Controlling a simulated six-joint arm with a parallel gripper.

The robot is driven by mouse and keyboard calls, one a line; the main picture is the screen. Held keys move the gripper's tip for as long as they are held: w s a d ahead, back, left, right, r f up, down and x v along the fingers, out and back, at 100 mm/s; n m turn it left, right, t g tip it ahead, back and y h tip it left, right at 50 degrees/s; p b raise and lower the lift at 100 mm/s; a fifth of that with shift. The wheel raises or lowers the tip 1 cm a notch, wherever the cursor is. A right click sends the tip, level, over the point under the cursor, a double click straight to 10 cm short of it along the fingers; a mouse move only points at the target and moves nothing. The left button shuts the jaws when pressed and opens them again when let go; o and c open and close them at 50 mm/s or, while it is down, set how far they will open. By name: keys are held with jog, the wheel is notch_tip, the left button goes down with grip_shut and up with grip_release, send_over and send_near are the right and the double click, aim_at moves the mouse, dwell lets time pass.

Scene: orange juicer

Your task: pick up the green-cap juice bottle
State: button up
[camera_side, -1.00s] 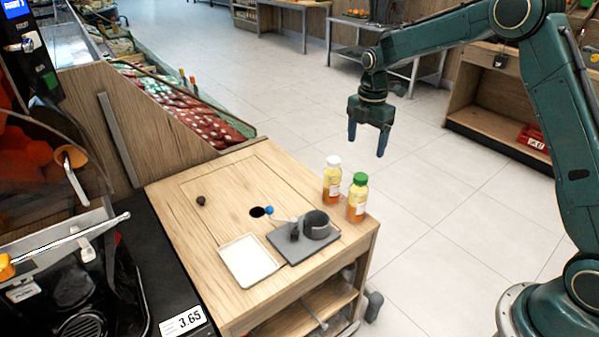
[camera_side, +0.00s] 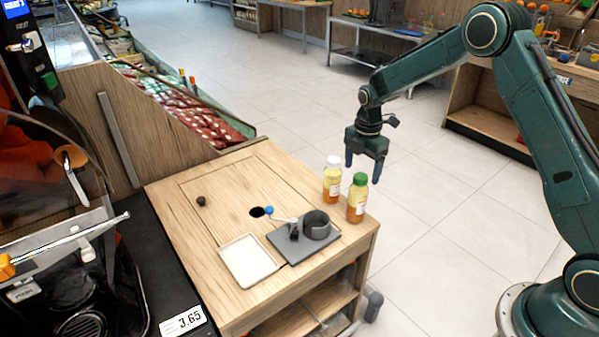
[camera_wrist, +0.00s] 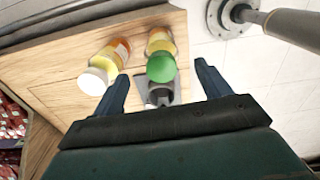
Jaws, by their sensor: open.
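The green-cap juice bottle (camera_side: 357,198) stands upright at the right edge of the wooden table, with yellow-orange juice inside. In the wrist view its green cap (camera_wrist: 161,67) shows between my two fingers, beyond their tips. A white-cap juice bottle (camera_side: 332,180) stands close beside it; in the wrist view this bottle (camera_wrist: 104,66) is to the left, near my left finger. My gripper (camera_side: 363,171) is open and empty, pointing down, above and a little behind the green-cap bottle. It touches neither bottle as far as I can see.
A grey plate with a dark cup (camera_side: 316,225) and a blue-knobbed lever sits left of the bottles. A white tray (camera_side: 249,260) lies further left. The wooden table (camera_side: 195,235) has a round hole and a small dark knob. The floor right of it is clear.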

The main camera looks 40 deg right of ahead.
aim_at(361, 176)
jog(key=shift+f, duration=0.2)
jog(key=shift+s+a+f, duration=0.1)
jog(key=shift+f, duration=2.4)
jog(key=c, duration=1.6)
jog(key=shift+c, duration=0.2)
jog(key=shift+r, duration=0.2)
notch_tip(361, 176, up, 20)
jog(key=shift+f, duration=0.15)
